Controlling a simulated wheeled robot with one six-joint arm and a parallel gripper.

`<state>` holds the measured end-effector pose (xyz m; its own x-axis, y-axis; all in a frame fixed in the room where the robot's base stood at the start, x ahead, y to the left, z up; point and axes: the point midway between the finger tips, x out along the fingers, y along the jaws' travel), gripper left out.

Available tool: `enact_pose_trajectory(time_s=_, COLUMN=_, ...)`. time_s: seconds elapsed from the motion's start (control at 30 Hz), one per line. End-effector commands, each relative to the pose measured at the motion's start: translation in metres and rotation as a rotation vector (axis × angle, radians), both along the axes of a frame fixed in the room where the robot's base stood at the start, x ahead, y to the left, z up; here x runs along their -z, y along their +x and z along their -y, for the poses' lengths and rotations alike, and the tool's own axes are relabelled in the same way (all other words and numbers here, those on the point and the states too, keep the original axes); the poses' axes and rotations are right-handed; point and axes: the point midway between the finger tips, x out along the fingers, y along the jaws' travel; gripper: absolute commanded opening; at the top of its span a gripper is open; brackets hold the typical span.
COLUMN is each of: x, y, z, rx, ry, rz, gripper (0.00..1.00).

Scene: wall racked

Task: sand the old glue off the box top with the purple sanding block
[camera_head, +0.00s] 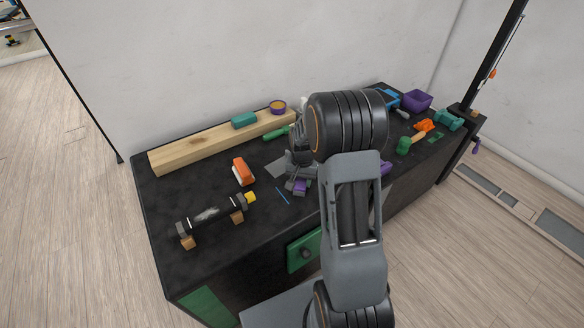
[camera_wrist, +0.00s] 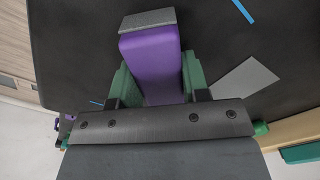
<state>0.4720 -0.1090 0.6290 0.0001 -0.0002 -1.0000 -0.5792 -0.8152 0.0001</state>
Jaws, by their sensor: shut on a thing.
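The purple sanding block (camera_wrist: 150,62) has a grey abrasive face (camera_wrist: 147,20) at its far end. In the wrist view it sits between the green fingers of my gripper (camera_wrist: 155,82), which is shut on it. In the head view the purple block (camera_head: 300,187) shows just below my gripper (camera_head: 298,178), over the black bench, partly hidden by the gripper. I cannot tell whether the block touches the bench. I cannot make out a box top with old glue in either view; my arm hides part of the bench.
A grey sheet (camera_wrist: 243,78) lies on the black bench (camera_head: 262,228) near a blue strip (camera_head: 282,196). An orange-and-white tool (camera_head: 242,171), a whitish-smeared bar (camera_head: 208,214) on wooden blocks and a long timber (camera_head: 200,149) are left.

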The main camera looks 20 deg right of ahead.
Motion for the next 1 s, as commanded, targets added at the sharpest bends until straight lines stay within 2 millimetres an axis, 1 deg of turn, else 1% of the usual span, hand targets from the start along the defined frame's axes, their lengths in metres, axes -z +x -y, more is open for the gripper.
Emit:
enact_pose_trajectory(time_s=0.37, x=0.0, y=-0.004, z=-0.027, rx=0.014, ry=0.001, rz=-0.003, gripper=0.2)
enact_pose_trajectory(time_s=0.43, x=-0.006, y=-0.003, z=-0.027, rx=0.017, ry=0.001, rz=-0.003, gripper=0.2)
enact_pose_trajectory(time_s=0.5, x=-0.025, y=-0.002, z=-0.026, rx=0.017, ry=-0.001, rz=0.004, gripper=0.2)
enact_pose_trajectory(time_s=0.53, x=-0.032, y=-0.003, z=-0.026, rx=0.017, ry=-0.001, rz=0.003, gripper=0.2)
enact_pose_trajectory(time_s=0.57, x=-0.032, y=-0.004, z=-0.027, rx=0.017, ry=0.001, rz=-0.001, gripper=0.2)
enact_pose_trajectory(time_s=1.0, x=-0.071, y=-0.003, z=-0.027, rx=0.014, ry=-0.001, rz=0.001, gripper=0.2)
